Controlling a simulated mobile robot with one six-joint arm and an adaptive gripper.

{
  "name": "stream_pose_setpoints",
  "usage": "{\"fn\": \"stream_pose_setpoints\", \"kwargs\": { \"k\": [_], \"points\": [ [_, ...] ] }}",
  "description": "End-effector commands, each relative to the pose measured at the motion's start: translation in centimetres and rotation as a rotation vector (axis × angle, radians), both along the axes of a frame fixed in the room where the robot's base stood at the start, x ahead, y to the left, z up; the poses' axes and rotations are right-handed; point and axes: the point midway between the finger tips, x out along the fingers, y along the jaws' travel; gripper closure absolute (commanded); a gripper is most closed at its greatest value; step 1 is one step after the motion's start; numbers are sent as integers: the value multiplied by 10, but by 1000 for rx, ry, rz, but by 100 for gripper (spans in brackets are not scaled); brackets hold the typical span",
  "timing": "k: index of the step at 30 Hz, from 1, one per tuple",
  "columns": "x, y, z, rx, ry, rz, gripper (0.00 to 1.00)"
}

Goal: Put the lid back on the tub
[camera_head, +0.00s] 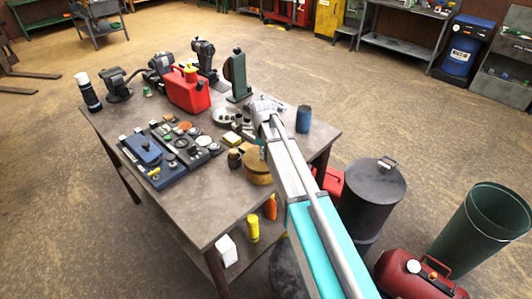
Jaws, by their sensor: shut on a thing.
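A round tan tub (257,172) stands near the right edge of the workbench, just left of my arm. My arm reaches in from the lower right and hides part of its right side. My gripper (262,149) is small in view and largely covered by my own wrist and arm, close above the tub. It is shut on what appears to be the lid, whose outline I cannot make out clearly. I cannot tell whether the lid touches the tub's rim.
The workbench (205,218) carries a red fuel can (187,92), a blue box (144,149), a dark green stand (238,76) and a blue can (304,119). Small jars and parts crowd the tub's left. The bench's front is clear. A dark drum (374,187) stands right.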

Motion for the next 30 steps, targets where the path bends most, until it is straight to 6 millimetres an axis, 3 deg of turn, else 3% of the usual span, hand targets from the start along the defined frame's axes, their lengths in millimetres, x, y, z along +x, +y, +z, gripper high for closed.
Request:
{"fn": "stream_pose_setpoints", "kwargs": {
  "k": [30],
  "points": [
    [0, 0, -11, 0, 0, 0, 100]
  ]
}}
